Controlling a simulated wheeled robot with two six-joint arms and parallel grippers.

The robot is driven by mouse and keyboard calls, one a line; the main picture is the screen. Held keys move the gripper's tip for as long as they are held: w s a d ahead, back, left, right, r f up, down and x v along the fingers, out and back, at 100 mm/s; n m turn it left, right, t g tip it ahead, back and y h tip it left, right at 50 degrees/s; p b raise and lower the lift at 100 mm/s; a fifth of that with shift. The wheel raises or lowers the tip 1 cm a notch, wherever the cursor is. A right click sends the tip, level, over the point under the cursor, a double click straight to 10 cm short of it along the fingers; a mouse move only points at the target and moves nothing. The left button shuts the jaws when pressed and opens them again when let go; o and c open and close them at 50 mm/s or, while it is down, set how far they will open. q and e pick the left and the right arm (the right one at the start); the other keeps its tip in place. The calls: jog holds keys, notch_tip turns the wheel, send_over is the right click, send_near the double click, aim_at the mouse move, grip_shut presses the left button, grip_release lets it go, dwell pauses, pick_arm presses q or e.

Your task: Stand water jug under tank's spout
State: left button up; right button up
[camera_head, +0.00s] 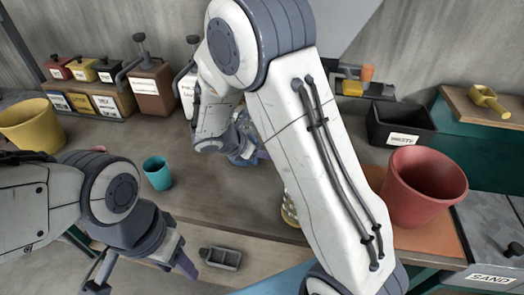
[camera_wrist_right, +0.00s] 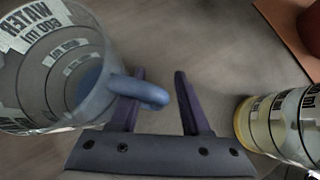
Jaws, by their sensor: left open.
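In the head view my right gripper (camera_head: 252,150) is low over the table, partly hidden by my arm, and the jug is not clear there. A white container (camera_head: 187,95), perhaps the tank, stands behind my right arm; its spout cannot be made out. My left gripper (camera_head: 180,260) is open and empty at the front left.
A yellow-banded measuring jug (camera_head: 290,208) stands right of my right gripper, also in the wrist view (camera_wrist_right: 285,120). A teal cup (camera_head: 157,173), brown container (camera_head: 152,92), red pot (camera_head: 423,187), black bin (camera_head: 400,125) and grey tray (camera_head: 222,258) are around.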

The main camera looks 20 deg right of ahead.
jog(key=shift+r, duration=0.3)
jog(key=v, duration=1.2)
jog(key=s+a+m+g+y, duration=0.1)
jog(key=s+a+m+y, duration=0.3)
jog(key=s+m, duration=0.3)
jog(key=s+a+m+g+y, duration=0.2)
jog(key=s+a+m+y, duration=0.3)
jog(key=s, duration=1.2)
jog(key=f+m, duration=0.1)
jog(key=m, duration=0.2)
jog(key=shift+d, duration=0.2)
